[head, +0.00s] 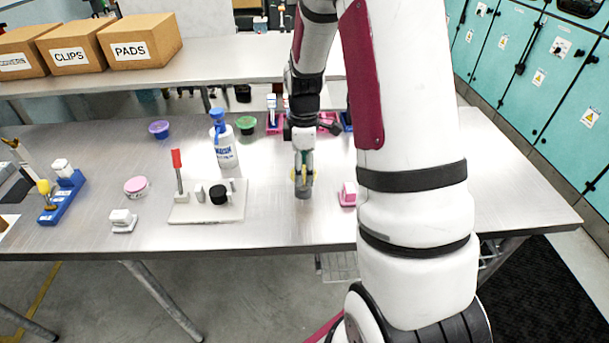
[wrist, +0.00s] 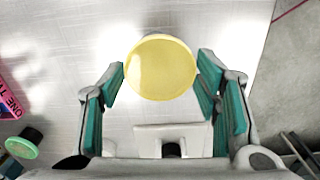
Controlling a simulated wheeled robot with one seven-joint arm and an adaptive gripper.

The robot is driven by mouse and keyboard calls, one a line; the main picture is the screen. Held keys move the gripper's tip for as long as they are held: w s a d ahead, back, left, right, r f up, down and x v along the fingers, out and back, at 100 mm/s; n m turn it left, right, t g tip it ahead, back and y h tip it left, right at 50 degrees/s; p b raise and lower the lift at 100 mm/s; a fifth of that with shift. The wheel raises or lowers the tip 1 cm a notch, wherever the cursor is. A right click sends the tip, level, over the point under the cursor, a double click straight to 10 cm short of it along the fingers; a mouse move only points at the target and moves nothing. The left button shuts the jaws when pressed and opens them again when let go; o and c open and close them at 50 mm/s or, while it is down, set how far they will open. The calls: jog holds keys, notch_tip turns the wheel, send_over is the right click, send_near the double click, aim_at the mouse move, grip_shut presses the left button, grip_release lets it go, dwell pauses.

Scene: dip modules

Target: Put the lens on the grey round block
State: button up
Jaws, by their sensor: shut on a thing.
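The lens is a yellow round disc (wrist: 160,67) between the green-padded fingertips of my gripper (wrist: 161,80) in the wrist view. My gripper is shut on it by its rim. In the head view my gripper (head: 302,176) points down over the middle of the table, with yellow showing at its fingers. The grey round block (head: 303,193) shows just below the fingertips there. I cannot tell whether the lens touches it.
Left of my gripper is a white plate (head: 180,214) with a black knob and a red-handled post. A pink block (head: 348,194) stands close on the right. A white bottle (head: 222,140) and a green-lidded cup (head: 246,124) stand behind. The front table edge is near.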

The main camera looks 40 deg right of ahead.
aim_at(304, 171)
jog(key=shift+w+d, duration=0.15)
jog(key=shift+w, duration=0.05)
jog(key=shift+f+p, duration=0.35)
jog(key=shift+f, duration=1.45)
jog(key=shift+f, duration=0.1)
jog(key=o, duration=0.9)
